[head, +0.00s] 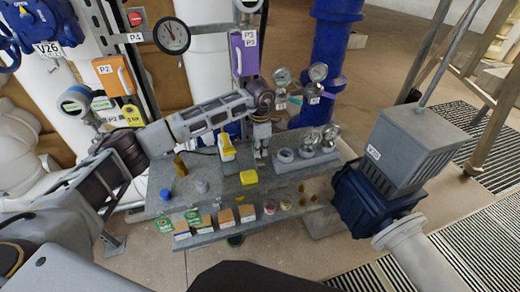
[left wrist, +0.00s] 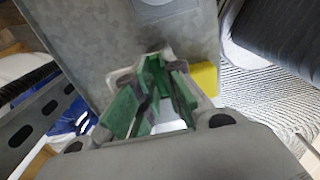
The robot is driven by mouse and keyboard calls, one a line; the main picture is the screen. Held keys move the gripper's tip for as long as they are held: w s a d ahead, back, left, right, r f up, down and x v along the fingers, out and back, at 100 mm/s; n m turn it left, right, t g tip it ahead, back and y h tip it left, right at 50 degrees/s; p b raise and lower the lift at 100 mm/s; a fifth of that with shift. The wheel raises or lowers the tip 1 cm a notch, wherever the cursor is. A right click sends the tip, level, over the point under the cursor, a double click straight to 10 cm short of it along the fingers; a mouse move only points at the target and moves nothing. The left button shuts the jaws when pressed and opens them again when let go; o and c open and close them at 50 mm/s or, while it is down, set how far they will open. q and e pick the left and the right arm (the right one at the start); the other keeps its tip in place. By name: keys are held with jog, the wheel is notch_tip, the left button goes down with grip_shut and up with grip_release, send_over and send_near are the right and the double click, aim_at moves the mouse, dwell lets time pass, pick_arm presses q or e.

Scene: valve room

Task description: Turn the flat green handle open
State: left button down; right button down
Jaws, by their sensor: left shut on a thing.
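My left gripper (head: 262,145) points down over the grey bench, its arm coming in from the left. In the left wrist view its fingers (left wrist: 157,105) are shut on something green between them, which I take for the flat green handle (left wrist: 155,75). The fingers cover much of it, and I cannot tell clearly where green handle and finger parts divide. In the head view the handle is hidden by the gripper, so its angle cannot be read. My right gripper is not in view.
Small boxes line the lower shelf. A grey motor box (head: 405,145) stands right. Pipes and gauges stand behind.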

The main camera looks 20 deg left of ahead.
pick_arm(q)
jog(key=shift+n, duration=1.1)
jog(key=shift+n+b, duration=0.45)
jog(key=shift+n, duration=1.35)
jog(key=n, duration=0.6)
jog(key=shift+n, duration=1.2)
jog(key=n, duration=0.3)
jog(key=shift+r+n, duration=0.1)
jog(key=shift+n, duration=0.3)
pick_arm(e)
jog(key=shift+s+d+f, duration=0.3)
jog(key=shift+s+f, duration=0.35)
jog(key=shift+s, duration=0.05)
